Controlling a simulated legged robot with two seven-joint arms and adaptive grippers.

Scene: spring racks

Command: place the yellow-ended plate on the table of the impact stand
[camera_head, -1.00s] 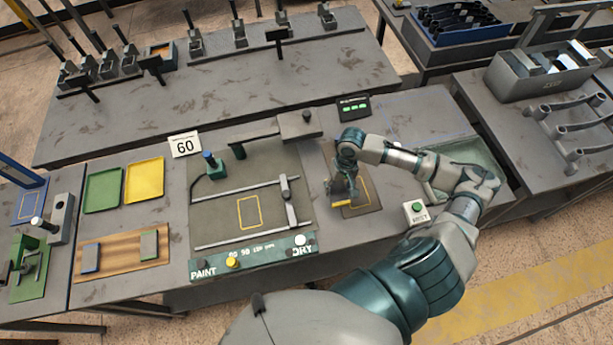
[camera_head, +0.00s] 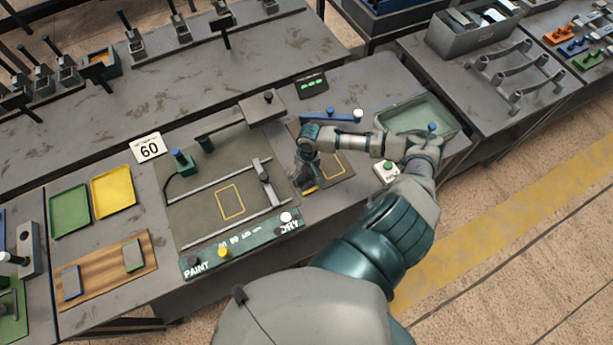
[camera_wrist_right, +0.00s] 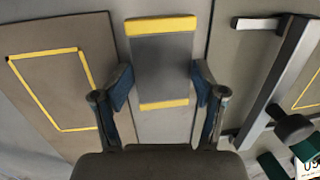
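The yellow-ended plate (camera_wrist_right: 162,62) is a grey rectangle with a yellow band at each end. In the right wrist view it sits between the two fingers of my right gripper (camera_wrist_right: 163,84), which touch its side edges. In the head view my right gripper (camera_head: 304,182) is low over the bench, and a yellow end of the plate (camera_head: 309,190) shows below it. The gripper is between a brown board (camera_head: 343,178) with a yellow outline and a railed grey-green base (camera_head: 200,215) with another outline. I cannot tell which is the impact stand's table. My left gripper is out of view.
A sliding bar (camera_head: 264,182) spans the rails. A blue bar (camera_head: 330,116) with a white knob lies behind my gripper. A white button box (camera_head: 386,173) and a green tray (camera_head: 420,113) are at right. Green (camera_head: 69,211) and yellow (camera_head: 112,192) trays are at left.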

